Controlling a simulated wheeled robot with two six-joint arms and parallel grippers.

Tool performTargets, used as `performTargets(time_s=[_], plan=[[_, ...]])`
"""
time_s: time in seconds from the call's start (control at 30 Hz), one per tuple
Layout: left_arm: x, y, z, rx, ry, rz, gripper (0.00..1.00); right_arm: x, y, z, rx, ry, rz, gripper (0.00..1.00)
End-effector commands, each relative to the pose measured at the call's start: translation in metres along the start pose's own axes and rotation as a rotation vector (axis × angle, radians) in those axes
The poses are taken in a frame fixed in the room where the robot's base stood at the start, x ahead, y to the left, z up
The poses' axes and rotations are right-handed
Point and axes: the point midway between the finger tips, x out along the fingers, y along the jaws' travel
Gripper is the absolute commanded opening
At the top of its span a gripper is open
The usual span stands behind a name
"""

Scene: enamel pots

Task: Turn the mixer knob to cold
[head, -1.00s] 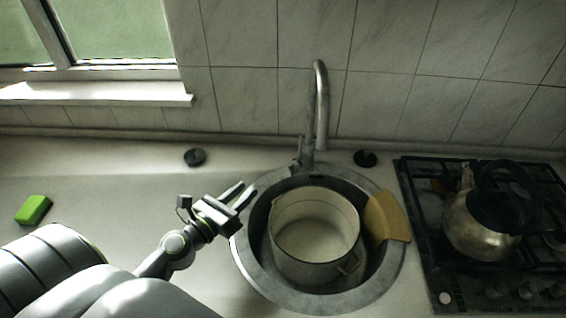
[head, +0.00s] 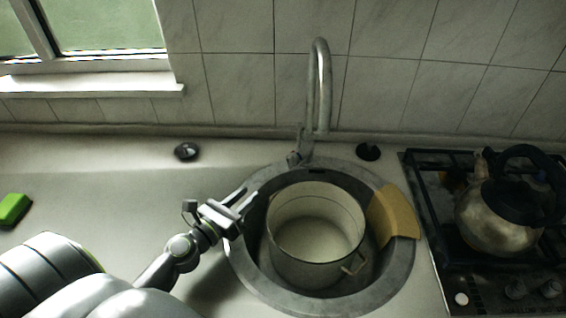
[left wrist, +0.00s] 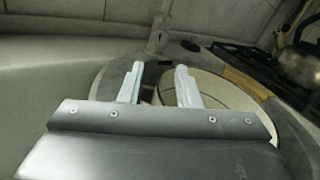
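The mixer tap (head: 320,85) rises behind the round sink, with its small knob (head: 294,158) low on the left of its base. In the left wrist view the tap base (left wrist: 157,42) shows beyond my fingers. My left gripper (head: 246,200) is over the sink's left rim, below and left of the knob and apart from it. Its fingers are spread with nothing between them, as the left wrist view (left wrist: 160,85) also shows. Which way the knob is set cannot be told. My right gripper is not in view.
A cream enamel pot (head: 315,262) stands in the sink (head: 262,290). A tan board (head: 396,215) lies across the sink's right rim. A kettle (head: 490,225) stands on the hob (head: 425,165) at right. A green sponge (head: 13,209) lies far left. The left counter is mostly clear.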

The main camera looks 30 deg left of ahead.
Motion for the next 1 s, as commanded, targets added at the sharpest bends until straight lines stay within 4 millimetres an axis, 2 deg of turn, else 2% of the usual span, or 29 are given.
performTargets(time_s=[0.03, 0.2, 0.6, 0.8, 1.0], plan=[[0.01, -0.002, 0.006, -0.003, -0.002, -0.001, 0.3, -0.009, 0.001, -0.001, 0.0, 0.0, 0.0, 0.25], [0.042, -0.002, 0.005, -0.003, -0.002, -0.001, 0.3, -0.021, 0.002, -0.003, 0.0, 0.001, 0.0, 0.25], [0.118, -0.001, 0.002, -0.002, -0.001, -0.001, 0.3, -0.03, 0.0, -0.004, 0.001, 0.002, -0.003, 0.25], [0.144, -0.001, 0.0, -0.001, 0.0, -0.001, 0.3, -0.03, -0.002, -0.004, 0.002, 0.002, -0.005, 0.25], [0.154, -0.001, 0.0, -0.001, 0.001, -0.001, 0.3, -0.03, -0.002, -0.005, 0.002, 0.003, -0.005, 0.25]])
